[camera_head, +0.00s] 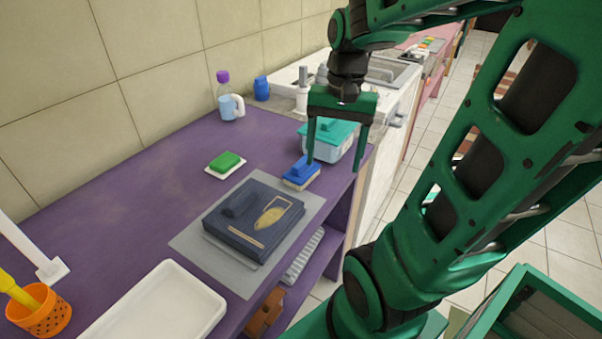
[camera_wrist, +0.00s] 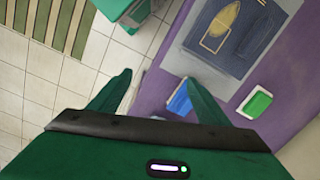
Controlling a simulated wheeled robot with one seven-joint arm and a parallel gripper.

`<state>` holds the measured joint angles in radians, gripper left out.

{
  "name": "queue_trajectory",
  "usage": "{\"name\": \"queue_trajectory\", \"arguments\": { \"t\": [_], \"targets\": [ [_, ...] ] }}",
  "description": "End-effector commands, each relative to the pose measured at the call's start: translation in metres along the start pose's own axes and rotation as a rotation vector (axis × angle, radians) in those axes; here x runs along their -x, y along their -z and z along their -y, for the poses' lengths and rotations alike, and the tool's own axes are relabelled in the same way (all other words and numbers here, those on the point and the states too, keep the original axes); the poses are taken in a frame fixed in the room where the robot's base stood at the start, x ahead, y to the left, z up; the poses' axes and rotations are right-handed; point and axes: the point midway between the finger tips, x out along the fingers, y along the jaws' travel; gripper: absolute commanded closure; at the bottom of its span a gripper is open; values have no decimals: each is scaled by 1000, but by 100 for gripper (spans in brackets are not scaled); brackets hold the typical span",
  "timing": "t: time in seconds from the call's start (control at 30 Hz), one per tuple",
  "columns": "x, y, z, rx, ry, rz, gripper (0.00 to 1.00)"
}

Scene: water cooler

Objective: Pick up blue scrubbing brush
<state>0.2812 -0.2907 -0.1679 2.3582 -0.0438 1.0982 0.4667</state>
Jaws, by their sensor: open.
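The blue scrubbing brush (camera_head: 301,171) lies on the purple counter (camera_head: 140,185), near its right edge, between the folded dark cloth and a teal-lidded box. It has a blue top and a pale underside. In the wrist view the brush (camera_wrist: 179,100) is partly hidden behind one finger. My gripper (camera_head: 338,158) is open and empty.
The teal-lidded box (camera_head: 333,143) stands just behind the brush. A green sponge (camera_head: 226,161) on a white dish, a folded dark cloth (camera_head: 250,222) on a grey mat, and a white tray (camera_head: 160,308) are also on the counter. A bottle (camera_head: 228,100) stands at the back.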

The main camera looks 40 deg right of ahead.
Motion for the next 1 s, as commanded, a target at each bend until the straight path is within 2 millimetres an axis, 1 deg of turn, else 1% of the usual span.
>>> {"name": "queue_trajectory", "arguments": {
  "t": [0.03,0.1,0.2,0.3,0.4,0.47,0.57,0.8,1.0],
  "targets": [
    [3,16,15,-57,1,15,30],
    [6,33,33,-143,5,31,30],
    [9,55,54,-248,6,50,30],
    [9,71,70,-326,5,66,30],
    [9,80,78,-375,3,75,30],
    [7,82,81,-392,2,78,30],
    [-4,83,83,-402,1,82,30],
    [-38,81,82,-403,1,81,30],
    [-49,81,82,-404,2,79,30]
  ]
}}
